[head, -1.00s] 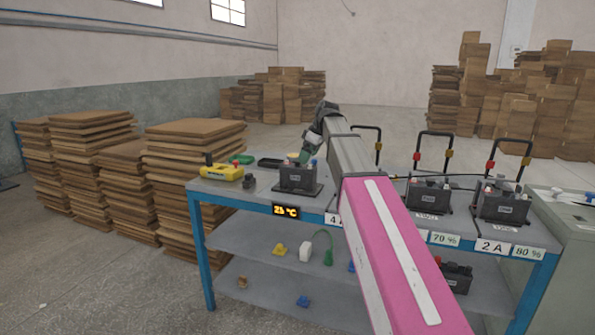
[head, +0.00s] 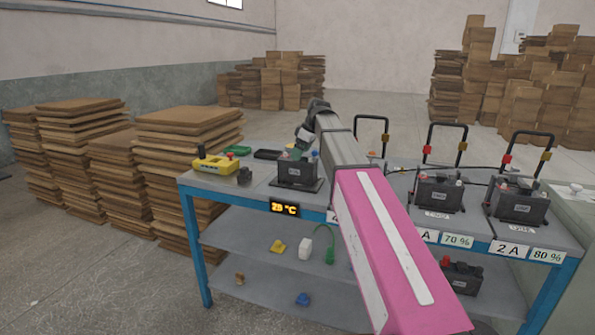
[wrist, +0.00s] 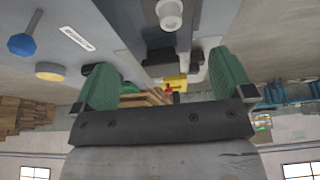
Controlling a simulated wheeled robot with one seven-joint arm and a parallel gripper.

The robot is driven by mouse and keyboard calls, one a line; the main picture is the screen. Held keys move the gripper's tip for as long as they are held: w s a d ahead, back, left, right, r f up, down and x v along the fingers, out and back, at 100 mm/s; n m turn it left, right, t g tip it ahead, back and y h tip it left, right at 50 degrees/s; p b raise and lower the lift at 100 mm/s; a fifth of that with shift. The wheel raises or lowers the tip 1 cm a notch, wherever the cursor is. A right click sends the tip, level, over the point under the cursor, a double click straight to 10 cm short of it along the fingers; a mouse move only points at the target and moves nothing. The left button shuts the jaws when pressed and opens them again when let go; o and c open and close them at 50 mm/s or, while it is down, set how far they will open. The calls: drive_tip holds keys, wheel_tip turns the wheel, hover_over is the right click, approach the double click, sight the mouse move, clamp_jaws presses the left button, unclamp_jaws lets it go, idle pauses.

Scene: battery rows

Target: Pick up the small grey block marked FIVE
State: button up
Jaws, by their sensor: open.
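No marking FIVE can be read in either view, so I cannot tell for sure which thing is the block. A small dark grey block (head: 244,176) stands on the tabletop beside the yellow device. My gripper (head: 301,150) is over the left dark battery (head: 297,173), whose label is too small to read. In the wrist view its green fingers (wrist: 162,62) are spread apart with nothing clearly held between them. Whether the fingers touch the battery cannot be told.
The blue-framed table (head: 196,245) also bears a yellow device (head: 214,163), a dark tray (head: 268,154) and batteries with handles at right (head: 519,204). Stacked boards (head: 183,165) stand at left.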

sight(297, 167)
drive_tip(key=x, duration=0.5)
drive_tip(key=shift+a, duration=0.2)
drive_tip(key=shift+r, duration=0.15)
clamp_jaws()
